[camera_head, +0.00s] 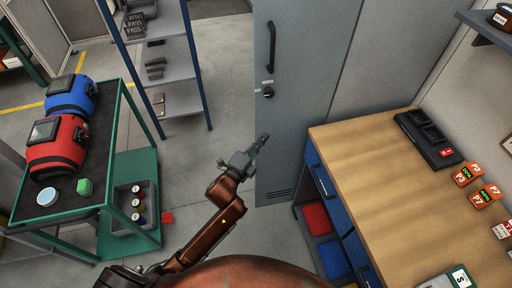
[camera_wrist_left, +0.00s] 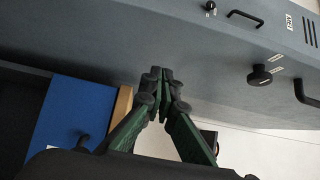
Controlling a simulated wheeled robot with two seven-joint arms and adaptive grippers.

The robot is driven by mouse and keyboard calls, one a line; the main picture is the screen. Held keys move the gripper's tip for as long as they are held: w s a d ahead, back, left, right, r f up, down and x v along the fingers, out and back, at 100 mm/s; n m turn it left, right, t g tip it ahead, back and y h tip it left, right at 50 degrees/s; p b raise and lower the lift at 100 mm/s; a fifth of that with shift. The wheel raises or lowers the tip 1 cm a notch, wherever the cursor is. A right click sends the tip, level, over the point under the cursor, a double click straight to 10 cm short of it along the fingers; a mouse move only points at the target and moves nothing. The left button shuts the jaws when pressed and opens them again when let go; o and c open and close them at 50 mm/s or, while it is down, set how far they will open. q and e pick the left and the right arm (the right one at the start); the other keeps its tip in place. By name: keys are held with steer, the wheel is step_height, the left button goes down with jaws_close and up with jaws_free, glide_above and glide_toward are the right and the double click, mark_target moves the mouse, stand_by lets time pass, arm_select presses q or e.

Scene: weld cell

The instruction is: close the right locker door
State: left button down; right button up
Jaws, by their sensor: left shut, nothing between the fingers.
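The grey locker door (camera_head: 290,110) stands upright in the middle of the head view. It has a dark handle (camera_head: 271,45) and a round dark knob (camera_head: 268,92) near its left edge, and a vent low down. I cannot tell how far it is open. My left gripper (camera_head: 262,140) is shut and empty, its fingertips overlapping the door's left edge below the knob. In the left wrist view the shut green-and-black fingers (camera_wrist_left: 162,75) point at a grey locker surface (camera_wrist_left: 190,45) with a knob (camera_wrist_left: 260,76); contact is unclear. My right gripper is not in view.
A wooden-topped bench (camera_head: 385,185) with blue drawers stands right of the door. A green cart (camera_head: 135,185) carries blue (camera_head: 70,97) and red (camera_head: 57,146) welding helmets at left. A shelf rack (camera_head: 166,65) stands behind. Grey floor lies between cart and bench.

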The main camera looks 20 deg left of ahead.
mark_target(269, 120)
arm_select(q)
steer(key=shift+w+a+b, duration=0.15)
steer(key=shift+w+a, duration=0.1)
steer(key=shift+w, duration=0.65)
steer(key=shift+w+a+b, duration=0.1)
steer(key=shift+w+a, duration=0.15)
steer(key=shift+w, duration=0.7)
steer(key=shift+w+a+b, duration=0.15)
steer(key=shift+w+a, duration=0.1)
steer(key=shift+w, duration=0.65)
